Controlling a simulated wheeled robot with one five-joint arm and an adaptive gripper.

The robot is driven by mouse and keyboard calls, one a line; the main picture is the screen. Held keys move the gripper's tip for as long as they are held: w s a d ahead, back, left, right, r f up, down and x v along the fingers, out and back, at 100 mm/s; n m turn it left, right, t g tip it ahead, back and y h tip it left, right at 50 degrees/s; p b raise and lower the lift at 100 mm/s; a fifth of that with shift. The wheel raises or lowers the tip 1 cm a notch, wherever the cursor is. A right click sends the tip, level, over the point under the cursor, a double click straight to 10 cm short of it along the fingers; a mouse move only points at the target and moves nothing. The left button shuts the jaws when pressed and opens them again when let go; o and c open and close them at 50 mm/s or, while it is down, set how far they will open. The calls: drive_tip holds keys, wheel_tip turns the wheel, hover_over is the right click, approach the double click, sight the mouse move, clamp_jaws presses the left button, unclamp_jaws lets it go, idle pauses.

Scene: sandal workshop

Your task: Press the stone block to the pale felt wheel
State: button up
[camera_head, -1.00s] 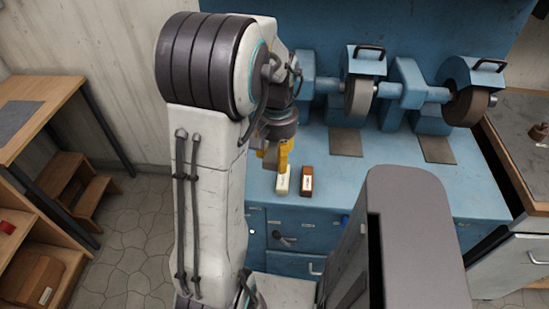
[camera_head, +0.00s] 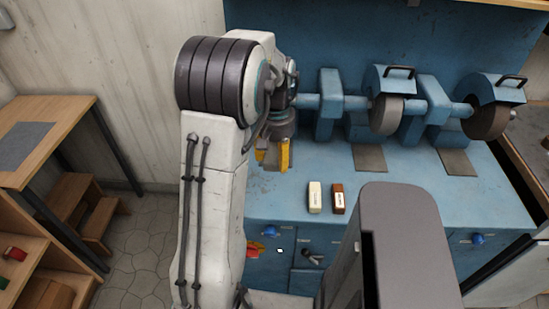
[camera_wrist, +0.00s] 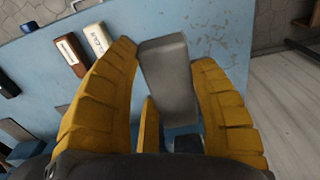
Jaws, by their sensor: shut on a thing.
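My gripper (camera_head: 274,157) has yellow fingers and is shut on a grey stone block (camera_wrist: 168,82), which stands between the fingers in the wrist view. In the head view the block is mostly hidden by the fingers and arm. The gripper is above the left part of the blue bench (camera_head: 292,183). The pale felt wheel (camera_head: 386,115) is the left wheel on the blue grinding machine, under a blue guard. It is to the right of my gripper, with a clear gap; the block does not touch it.
A white bar (camera_head: 314,197) and a brown bar (camera_head: 338,198) lie on the bench's front part. A dark brown wheel (camera_head: 487,121) is farther right on the same shaft. Grey plates (camera_head: 369,158) lie below the wheels. A wooden table (camera_head: 60,125) stands at the left.

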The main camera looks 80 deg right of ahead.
drive_tip(key=shift+w+d+r+p, duration=0.1)
drive_tip(key=shift+d+r+p, duration=0.1)
drive_tip(key=shift+d+p, duration=0.45)
drive_tip(key=shift+w+d+r+p, duration=0.15)
drive_tip(key=shift+d+p, duration=0.25)
drive_tip(key=shift+d, duration=0.5)
drive_tip(key=shift+s+d+r+p, duration=0.1)
drive_tip(key=shift+d+r+p, duration=0.15)
drive_tip(key=shift+d+p, duration=0.4)
drive_tip(key=shift+d+r+p, duration=0.15)
drive_tip(key=shift+d+p, duration=0.25)
drive_tip(key=shift+d, duration=0.2)
